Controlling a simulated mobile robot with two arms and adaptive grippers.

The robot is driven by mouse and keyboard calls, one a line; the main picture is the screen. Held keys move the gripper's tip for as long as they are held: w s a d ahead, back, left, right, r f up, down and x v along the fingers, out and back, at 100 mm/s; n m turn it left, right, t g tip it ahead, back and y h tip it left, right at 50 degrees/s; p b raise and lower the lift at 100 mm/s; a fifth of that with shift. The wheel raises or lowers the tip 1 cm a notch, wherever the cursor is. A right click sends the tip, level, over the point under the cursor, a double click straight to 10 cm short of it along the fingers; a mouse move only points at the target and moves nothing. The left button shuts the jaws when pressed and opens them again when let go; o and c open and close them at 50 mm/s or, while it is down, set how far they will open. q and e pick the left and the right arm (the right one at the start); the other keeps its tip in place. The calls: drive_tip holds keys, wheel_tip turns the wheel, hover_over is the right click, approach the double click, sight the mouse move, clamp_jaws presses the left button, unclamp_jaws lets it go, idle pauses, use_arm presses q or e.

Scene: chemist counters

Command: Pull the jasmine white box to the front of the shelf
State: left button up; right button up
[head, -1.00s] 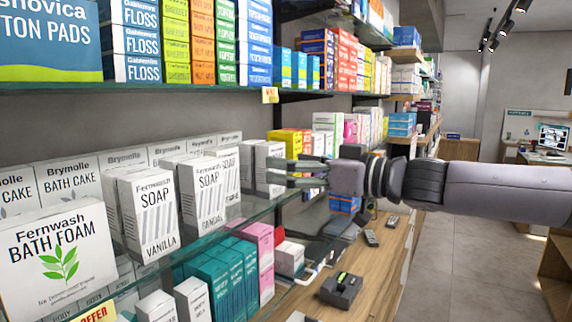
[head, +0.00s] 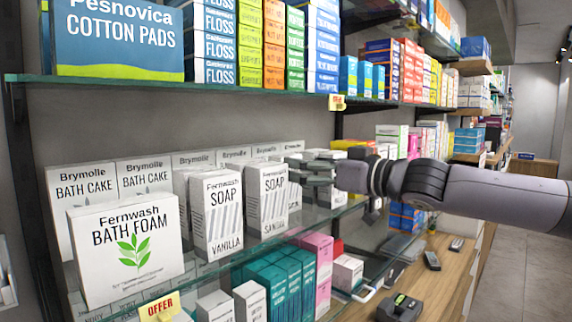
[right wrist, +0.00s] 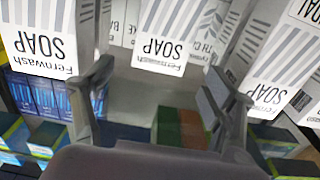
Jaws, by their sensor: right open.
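White Fernwash soap boxes stand on the glass shelf (head: 215,268). I cannot read "jasmine" on any box. My right gripper (head: 303,167) is open, just right of the sandal box, and covers what is behind it. In the right wrist view, turned upside down, its spread fingers (right wrist: 160,90) point at a soap box (right wrist: 163,40) set back between a left soap box (right wrist: 38,38) and a right one (right wrist: 278,75). Its scent name is not visible. My left gripper is not in view.
A white bath foam box (head: 125,252) stands at the front left, with Brymolle bath cake boxes (head: 145,176) behind. An upper glass shelf (head: 180,92) with cotton pads and floss is above. Teal boxes (head: 290,280) are below. Floor at right is clear.

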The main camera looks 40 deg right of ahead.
drive_tip(key=w+p, duration=0.2)
drive_tip(key=w, duration=0.5)
drive_tip(key=shift+a, duration=0.25)
drive_tip(key=shift+c, duration=0.2)
drive_tip(key=c, duration=1.2)
drive_tip(key=shift+c, duration=0.2)
